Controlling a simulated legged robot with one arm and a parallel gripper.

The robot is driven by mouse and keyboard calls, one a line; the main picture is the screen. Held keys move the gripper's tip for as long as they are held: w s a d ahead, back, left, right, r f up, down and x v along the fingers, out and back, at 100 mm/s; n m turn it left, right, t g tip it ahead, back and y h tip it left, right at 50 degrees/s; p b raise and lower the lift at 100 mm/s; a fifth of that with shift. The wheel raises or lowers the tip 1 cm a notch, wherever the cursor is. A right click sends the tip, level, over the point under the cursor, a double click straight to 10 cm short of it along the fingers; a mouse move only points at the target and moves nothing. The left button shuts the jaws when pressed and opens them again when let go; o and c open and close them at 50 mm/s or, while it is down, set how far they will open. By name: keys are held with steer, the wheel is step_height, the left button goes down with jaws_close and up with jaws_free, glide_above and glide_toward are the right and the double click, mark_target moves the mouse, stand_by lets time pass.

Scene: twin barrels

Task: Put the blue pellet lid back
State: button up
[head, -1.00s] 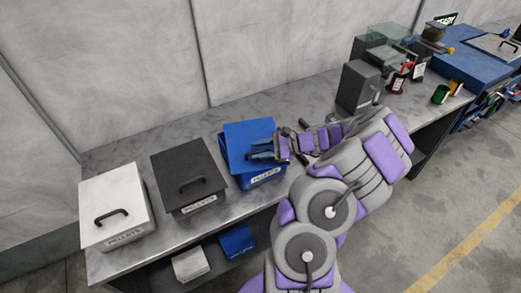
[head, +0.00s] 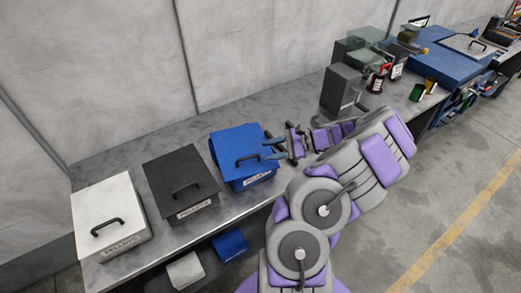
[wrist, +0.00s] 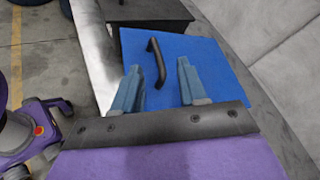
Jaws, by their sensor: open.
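The blue lid (head: 240,147) lies on the blue pellet box (head: 250,178) on the bench. It looks seated, and its dark handle (head: 247,158) shows on top. In the wrist view the blue lid (wrist: 205,62) fills the middle, with its handle (wrist: 157,62) lying ahead of and between my fingertips. My gripper (wrist: 158,80) is open and empty, its two blue-grey fingers apart. In the head view my gripper (head: 272,149) is at the right edge of the lid. I cannot tell whether a finger touches the lid.
A black box (head: 181,184) and a white box (head: 111,216), both lidded, stand left of the blue one. Smaller white and blue boxes sit on the shelf below. Dark grey equipment (head: 342,92) stands to the right on the bench (head: 83,180). The wall is close behind.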

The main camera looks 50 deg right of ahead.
steer(key=shift+s+d+r, duration=0.15)
steer(key=shift+s+r, duration=0.1)
steer(key=shift+s, duration=0.2)
steer(key=shift+s+d, duration=0.3)
steer(key=shift+d, duration=0.6)
steer(key=shift+w+a+r, duration=0.1)
steer(key=shift+w+r, duration=0.15)
steer(key=shift+w, duration=0.05)
steer(key=w+a+r+n+g+y, duration=0.1)
steer(key=w+a+r+n+g, duration=0.15)
steer(key=a, duration=0.35)
steer(key=w+a+r+n+g+y, duration=0.1)
steer(key=w+a+r+n, duration=0.15)
steer(key=a+r, duration=0.2)
steer(key=s+a+r+n+g+h, duration=0.1)
steer(key=s+a+r+n+g, duration=0.2)
steer(key=a, duration=0.7)
steer(key=a+r+n+g+h, duration=0.1)
steer(key=a+r+n+g, duration=0.2)
steer(key=a, duration=0.7)
steer(key=s+a+n+g+h, duration=0.35)
steer(key=s+a+n, duration=0.25)
steer(key=s, duration=0.4)
steer(key=s+f+n+t+h, duration=0.1)
steer(key=s+n+h, duration=0.3)
steer(key=s, duration=0.8)
steer(key=shift+s+d+f+h, duration=0.2)
steer(key=shift+f+h, duration=0.4)
steer(key=shift+h, duration=0.45)
